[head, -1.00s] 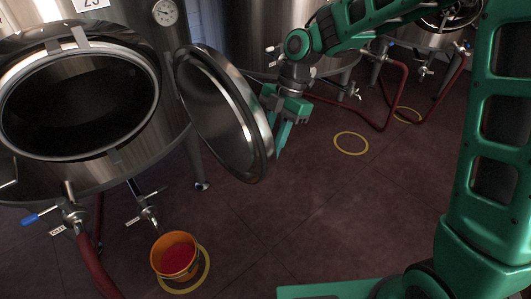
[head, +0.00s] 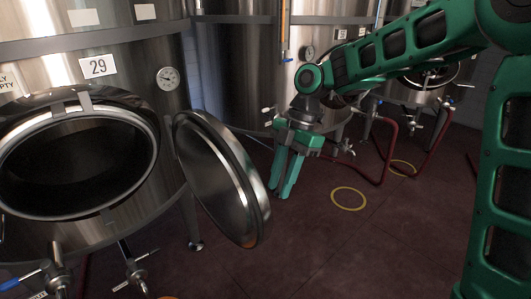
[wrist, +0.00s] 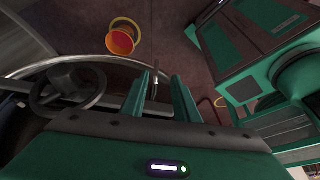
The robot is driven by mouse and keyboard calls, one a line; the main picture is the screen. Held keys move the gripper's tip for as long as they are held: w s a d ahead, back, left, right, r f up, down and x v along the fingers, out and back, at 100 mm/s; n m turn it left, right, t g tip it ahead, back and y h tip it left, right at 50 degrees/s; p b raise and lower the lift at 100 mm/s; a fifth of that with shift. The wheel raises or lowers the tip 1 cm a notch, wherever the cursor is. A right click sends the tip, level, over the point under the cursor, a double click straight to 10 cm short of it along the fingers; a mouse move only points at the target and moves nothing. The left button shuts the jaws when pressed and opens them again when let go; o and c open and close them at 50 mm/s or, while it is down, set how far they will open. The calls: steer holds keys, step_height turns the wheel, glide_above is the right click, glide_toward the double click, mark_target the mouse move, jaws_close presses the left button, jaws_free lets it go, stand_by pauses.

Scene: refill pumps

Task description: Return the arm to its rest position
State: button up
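My gripper (head: 279,192) is green and hangs with its fingers down, to the right of the open round tank door (head: 218,178). It is empty and clear of the door in the head view. In the wrist view my gripper (wrist: 160,75) shows two fingers spread apart, with nothing held between them. The arm is bent, coming in from the upper right of the head view.
Tank 29 (head: 45,240) stands open at left. An orange bucket (wrist: 121,41) with red contents stands on the floor. The door's handwheel (wrist: 68,88) is close in the wrist view. More tanks and red hoses (head: 386,150) stand behind; a yellow floor ring (head: 349,207) is empty.

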steer(key=s+d+r+m+t+h, duration=0.1)
steer(key=s+d+m, duration=0.3)
steer(key=d+m, duration=0.45)
steer(key=s+d+m+t+h, duration=0.1)
steer(key=s+d+m, duration=0.2)
steer(key=d+m, duration=0.55)
steer(key=s+d+f+m+h, duration=0.1)
steer(key=s+d+f+m, duration=0.1)
steer(key=s+d+m, duration=1.2)
steer(key=s+d, duration=0.2)
steer(key=s, duration=0.2)
steer(key=shift+s+f+t, duration=0.3)
